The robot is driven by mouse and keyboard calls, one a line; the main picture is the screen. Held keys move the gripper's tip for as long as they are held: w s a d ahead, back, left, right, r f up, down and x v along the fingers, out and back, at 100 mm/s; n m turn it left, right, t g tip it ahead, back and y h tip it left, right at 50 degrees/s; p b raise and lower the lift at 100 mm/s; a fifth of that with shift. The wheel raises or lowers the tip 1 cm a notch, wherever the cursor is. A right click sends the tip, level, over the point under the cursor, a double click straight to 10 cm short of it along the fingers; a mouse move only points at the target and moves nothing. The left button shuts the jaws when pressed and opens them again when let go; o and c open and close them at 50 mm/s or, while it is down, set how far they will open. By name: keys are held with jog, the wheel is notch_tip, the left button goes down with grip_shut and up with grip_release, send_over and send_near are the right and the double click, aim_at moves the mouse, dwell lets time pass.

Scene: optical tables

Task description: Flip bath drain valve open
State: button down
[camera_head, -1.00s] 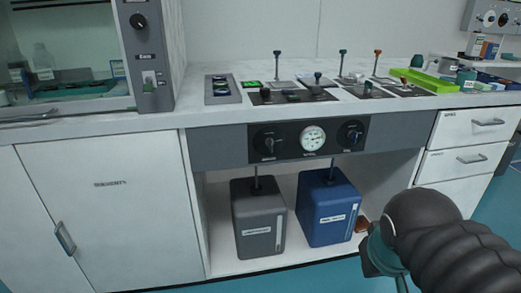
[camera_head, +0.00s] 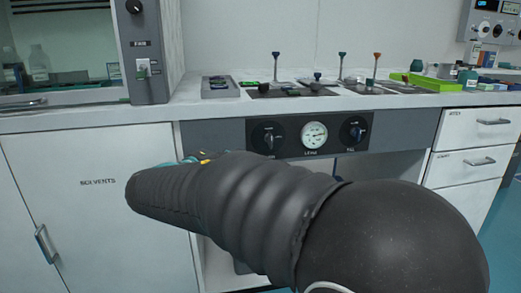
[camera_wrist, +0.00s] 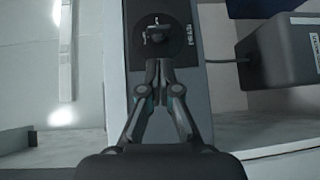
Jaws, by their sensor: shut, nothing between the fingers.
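The bath control panel (camera_head: 330,150) carries a round pressure-type gauge (camera_head: 314,135) between two black knob valves. The right knob (camera_head: 355,131) is also in view. In the wrist view, a knob with a grey handle (camera_wrist: 158,34) sits on a black disc, with a small label beside it too blurred to read surely. My gripper (camera_wrist: 159,68) is shut and empty, its fingertips just below that handle in the picture; contact cannot be told. In the head view my arm hides the fingers.
A white solvents cabinet (camera_head: 90,200) stands at left, drawers (camera_head: 482,130) at right. The worktop (camera_head: 150,118) holds several upright levers and a green tray (camera_head: 437,84). A dark container (camera_wrist: 285,52) with a tube is at right in the wrist view.

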jog(key=a+t, duration=0.1)
jog(key=a, duration=0.2)
jog(key=shift+a+r+n, duration=0.15)
jog(key=shift+a+n, duration=0.15)
jog(key=shift+a, duration=0.05)
jog(key=shift+w+d, duration=0.1)
send_near(268, 136)
jog(key=w, duration=0.1)
jog(key=w+a, duration=0.1)
jog(key=w, duration=0.1)
jog(key=shift+w, duration=0.2)
jog(key=d, duration=0.1)
jog(key=w+d, duration=0.1)
jog(key=d, duration=0.1)
jog(key=shift+w, duration=0.1)
jog(key=shift+w+d, duration=0.15)
jog(key=shift+d, duration=0.4)
